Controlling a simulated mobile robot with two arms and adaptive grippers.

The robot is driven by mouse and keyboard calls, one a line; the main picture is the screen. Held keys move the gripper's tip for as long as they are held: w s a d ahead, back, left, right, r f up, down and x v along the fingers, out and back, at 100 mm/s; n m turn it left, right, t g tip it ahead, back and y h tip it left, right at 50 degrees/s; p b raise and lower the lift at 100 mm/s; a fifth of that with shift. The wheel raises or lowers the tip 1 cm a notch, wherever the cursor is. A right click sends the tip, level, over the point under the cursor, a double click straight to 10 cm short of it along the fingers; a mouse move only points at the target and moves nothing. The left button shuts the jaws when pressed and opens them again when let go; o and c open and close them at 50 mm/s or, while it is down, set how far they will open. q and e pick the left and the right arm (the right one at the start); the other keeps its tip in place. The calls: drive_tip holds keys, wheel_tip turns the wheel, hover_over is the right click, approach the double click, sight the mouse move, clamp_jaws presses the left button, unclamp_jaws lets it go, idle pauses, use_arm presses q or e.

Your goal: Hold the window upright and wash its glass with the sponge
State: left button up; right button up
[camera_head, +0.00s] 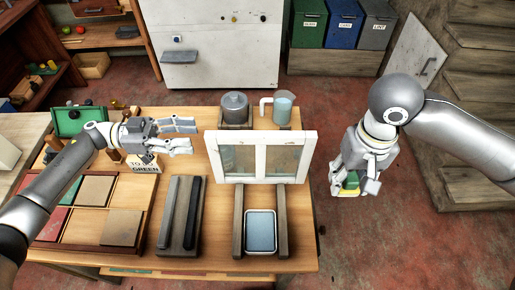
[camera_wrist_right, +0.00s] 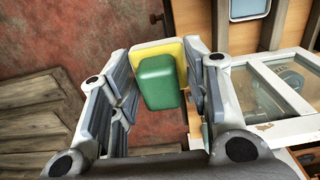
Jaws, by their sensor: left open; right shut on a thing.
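The window (camera_head: 262,180), a white frame with two glass panes, stands upright on the wooden table. Its glass (camera_head: 240,160) looks smudged; the window also shows at the right of the right wrist view (camera_wrist_right: 270,88). My left gripper (camera_head: 194,136) is open and empty, to the left of the window and apart from it. My right gripper (camera_head: 350,190) is off the table's right edge, to the right of the window. It is shut on the sponge (camera_wrist_right: 158,82), which is green and yellow and shows between the fingers in the right wrist view.
A tray of water (camera_head: 248,249) sits in front of the window between wooden rails. Dark bars on a block (camera_head: 163,240) and a compartment tray (camera_head: 144,228) lie to the left. A pot (camera_head: 235,106) and a clear jug (camera_head: 283,107) stand behind. Red floor (camera_head: 365,262) is open at right.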

sight(232, 137)
use_arm(q)
drive_tip(key=d, duration=0.3)
drive_tip(key=d+p, duration=0.1)
drive_tip(key=d, duration=0.6)
drive_tip(key=shift+s+d+r, duration=0.15)
drive_tip(key=shift+s, duration=0.2)
drive_tip(key=shift+d, duration=0.7)
clamp_jaws()
